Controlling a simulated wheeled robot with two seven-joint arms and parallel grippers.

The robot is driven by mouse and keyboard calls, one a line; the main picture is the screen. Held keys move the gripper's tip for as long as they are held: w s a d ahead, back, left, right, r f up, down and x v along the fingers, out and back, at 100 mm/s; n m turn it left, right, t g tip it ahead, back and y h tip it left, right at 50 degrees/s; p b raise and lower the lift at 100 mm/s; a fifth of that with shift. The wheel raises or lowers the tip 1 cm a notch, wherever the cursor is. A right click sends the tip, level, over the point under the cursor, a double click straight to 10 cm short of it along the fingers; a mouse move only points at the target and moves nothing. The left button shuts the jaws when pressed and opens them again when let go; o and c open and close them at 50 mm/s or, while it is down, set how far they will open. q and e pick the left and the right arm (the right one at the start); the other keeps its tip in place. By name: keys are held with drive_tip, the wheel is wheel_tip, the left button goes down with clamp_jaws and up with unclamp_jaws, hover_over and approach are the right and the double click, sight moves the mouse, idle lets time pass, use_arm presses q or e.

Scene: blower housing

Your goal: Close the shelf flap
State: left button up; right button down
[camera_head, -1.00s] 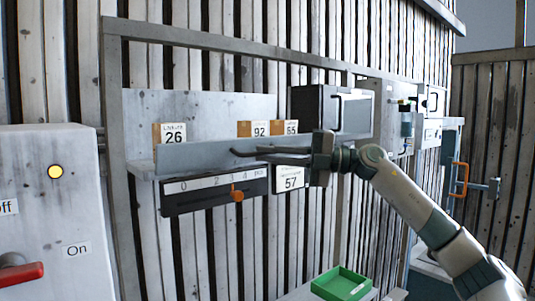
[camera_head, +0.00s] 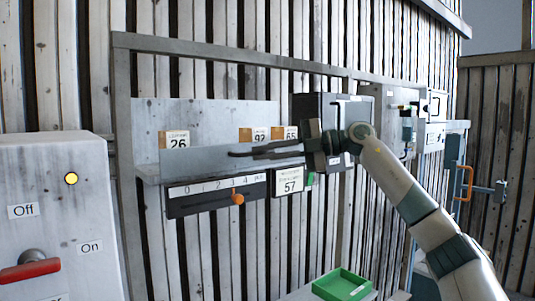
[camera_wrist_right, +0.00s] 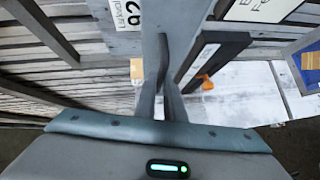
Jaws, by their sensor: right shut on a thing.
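The shelf flap (camera_head: 198,161) is a long grey panel along the front of the wall shelf. It stands roughly upright, hiding the lower part of the cards behind it. My right gripper (camera_head: 240,152) reaches in from the right, with its dark fingers at the flap's upper edge. Whether the flap is fully up cannot be told. My left gripper is not in view.
A dark box (camera_head: 311,106) stands right of the shelf. A switch cabinet (camera_head: 60,225) is at left, a green tray (camera_head: 342,285) below.

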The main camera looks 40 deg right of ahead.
drive_tip(key=c, duration=1.8)
unclamp_jaws()
drive_tip(key=shift+c, duration=0.2)
drive_tip(key=shift+d, duration=0.1)
drive_tip(key=shift+s+d+b, duration=0.35)
drive_tip(key=shift+d, duration=0.05)
drive_tip(key=b+v, duration=0.4)
drive_tip(key=v, duration=1.2)
drive_tip(key=shift+b, duration=0.3)
drive_tip(key=shift+s, duration=0.1)
